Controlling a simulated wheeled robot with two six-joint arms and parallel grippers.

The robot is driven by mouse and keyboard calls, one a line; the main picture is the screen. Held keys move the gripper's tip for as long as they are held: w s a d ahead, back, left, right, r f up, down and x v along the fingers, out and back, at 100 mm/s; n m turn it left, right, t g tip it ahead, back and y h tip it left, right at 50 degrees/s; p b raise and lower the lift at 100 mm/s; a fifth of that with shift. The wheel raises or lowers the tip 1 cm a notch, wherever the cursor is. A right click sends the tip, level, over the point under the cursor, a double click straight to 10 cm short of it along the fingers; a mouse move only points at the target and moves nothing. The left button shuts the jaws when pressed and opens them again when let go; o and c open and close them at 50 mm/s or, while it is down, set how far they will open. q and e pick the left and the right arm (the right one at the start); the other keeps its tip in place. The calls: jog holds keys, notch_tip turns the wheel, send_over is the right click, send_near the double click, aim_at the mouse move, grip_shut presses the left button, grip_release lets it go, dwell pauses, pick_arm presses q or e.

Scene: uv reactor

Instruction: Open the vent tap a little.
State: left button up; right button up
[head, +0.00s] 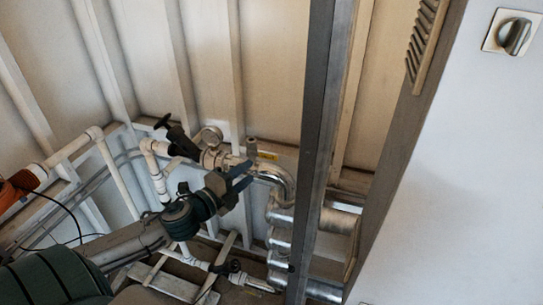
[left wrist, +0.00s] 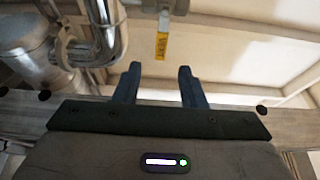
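The vent tap (left wrist: 165,8) shows at the top of the left wrist view, on a pale pipe. Its yellow lever or tag (left wrist: 162,46), with dark lettering, hangs down from it in that picture. In the head view, a small yellow piece (head: 266,155) sits on the pipework near the bend. My left gripper (head: 246,174) is close in front of this pipework. In the left wrist view its two blue fingers (left wrist: 158,82) stand apart with nothing between them. The yellow piece lies just beyond the fingertips, roughly between them. My right gripper is not in view.
A dark post (head: 318,150) stands right of the pipework. Shiny pipes (head: 280,217) run below the bend. A white panel with a rotary switch (head: 515,36) is at the right.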

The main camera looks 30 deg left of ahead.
aim_at(269, 158)
pick_arm(q)
jog(key=shift+w+d, duration=0.3)
jog(key=shift+w, duration=1.3)
jog(key=shift+w+d, duration=0.3)
jog(key=shift+w, duration=1.3)
jog(key=shift+w+d, duration=0.3)
jog(key=shift+w, duration=1.3)
jog(key=shift+c, duration=0.5)
grip_shut()
